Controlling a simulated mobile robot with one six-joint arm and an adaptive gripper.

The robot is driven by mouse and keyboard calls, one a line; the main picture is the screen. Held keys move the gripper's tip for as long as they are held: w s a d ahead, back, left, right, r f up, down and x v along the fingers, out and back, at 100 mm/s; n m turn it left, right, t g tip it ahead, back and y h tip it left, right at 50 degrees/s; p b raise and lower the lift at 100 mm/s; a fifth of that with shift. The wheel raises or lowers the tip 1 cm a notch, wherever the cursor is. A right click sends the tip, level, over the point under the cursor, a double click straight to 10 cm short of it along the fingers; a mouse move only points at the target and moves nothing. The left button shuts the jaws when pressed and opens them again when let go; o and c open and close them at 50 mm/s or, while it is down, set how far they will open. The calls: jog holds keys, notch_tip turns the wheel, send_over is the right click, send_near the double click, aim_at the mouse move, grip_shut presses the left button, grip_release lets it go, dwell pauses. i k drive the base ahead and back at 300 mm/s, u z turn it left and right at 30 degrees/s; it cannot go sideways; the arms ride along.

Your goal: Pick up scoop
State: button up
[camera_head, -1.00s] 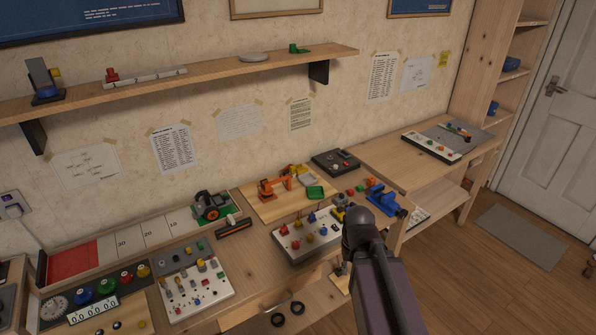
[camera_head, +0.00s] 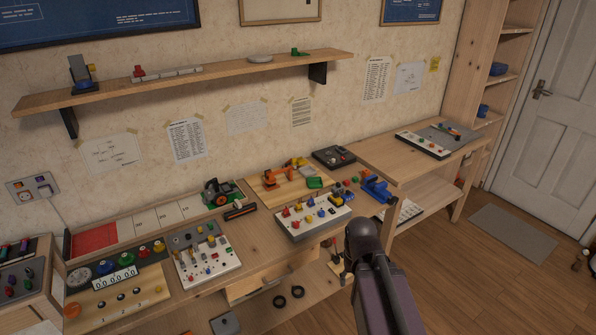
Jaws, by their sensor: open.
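I cannot pick out a scoop with certainty at this size. A small green shallow piece (camera_head: 314,183) lies on the wooden board near an orange model arm (camera_head: 297,163); I cannot tell whether it is the scoop. My own dark arm rises from the bottom, right of the middle, and covers part of the floor and the bench's right end. My gripper and its fingertips do not show.
A white peg panel (camera_head: 314,216) and a board of knobs and blocks (camera_head: 208,262) lie on the bench. A blue vise-like object (camera_head: 376,189) sits at its right end. A wall shelf (camera_head: 200,80) runs above. The floor at right is mostly clear.

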aim_at(299, 161)
jog(key=k, duration=0.8)
jog(key=z, duration=0.35)
jog(key=i, duration=1.4)
jog(key=u, duration=0.65)
jog(key=i, duration=0.9)
jog(key=u, duration=0.65)
